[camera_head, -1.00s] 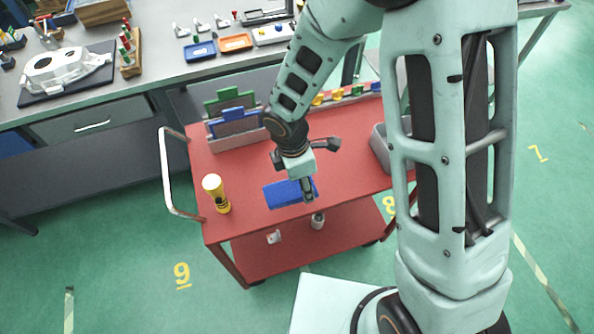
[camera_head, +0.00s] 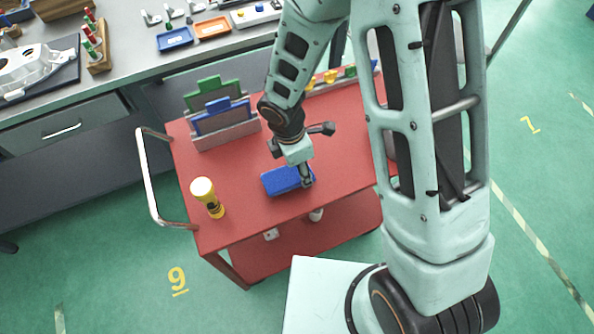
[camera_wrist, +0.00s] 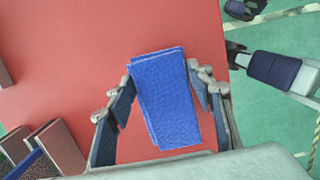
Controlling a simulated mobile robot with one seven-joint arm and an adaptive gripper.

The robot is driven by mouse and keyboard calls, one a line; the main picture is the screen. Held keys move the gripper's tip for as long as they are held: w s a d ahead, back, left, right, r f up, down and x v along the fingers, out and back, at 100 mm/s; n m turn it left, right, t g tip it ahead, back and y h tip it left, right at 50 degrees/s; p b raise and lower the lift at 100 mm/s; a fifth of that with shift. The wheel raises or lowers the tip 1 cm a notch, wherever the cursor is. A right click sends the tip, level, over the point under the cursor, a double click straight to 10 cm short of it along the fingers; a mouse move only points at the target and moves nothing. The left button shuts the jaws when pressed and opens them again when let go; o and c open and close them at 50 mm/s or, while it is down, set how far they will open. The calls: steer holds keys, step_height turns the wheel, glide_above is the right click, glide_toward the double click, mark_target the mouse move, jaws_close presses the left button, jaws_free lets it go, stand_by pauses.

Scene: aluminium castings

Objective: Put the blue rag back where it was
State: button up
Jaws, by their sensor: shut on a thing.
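The blue rag (camera_head: 283,180) is a folded flat block at the front part of the red cart's top, in the head view. My gripper (camera_head: 306,183) points down at the rag's right end and is shut on it. In the wrist view the blue rag (camera_wrist: 164,100) lies between the two fingers of my gripper (camera_wrist: 165,92), with red cart surface around it. I cannot tell whether the rag touches the cart top or is held just above it.
The red cart (camera_head: 240,225) carries a yellow flashlight (camera_head: 208,197) at front left and a rack with green and blue panels (camera_head: 220,125) at back left. A grey bench (camera_head: 120,75) with orange and blue trays stands behind. The cart top around the rag is clear.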

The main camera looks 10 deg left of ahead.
mark_target(294, 174)
step_height(294, 174, down, 2)
steer(key=shift+s+f+b, duration=0.1)
steer(key=shift+f+b, duration=0.15)
steer(key=shift+b, duration=0.35)
steer(key=o, duration=1.6)
steer(key=shift+r, duration=0.1)
steer(key=r, duration=0.4)
steer(key=a+r+p, duration=0.1)
steer(key=r, duration=0.3)
steer(key=s+r+p, duration=0.1)
steer(key=r, duration=0.3)
steer(key=shift+a, duration=0.2)
steer(key=shift+f, duration=0.1)
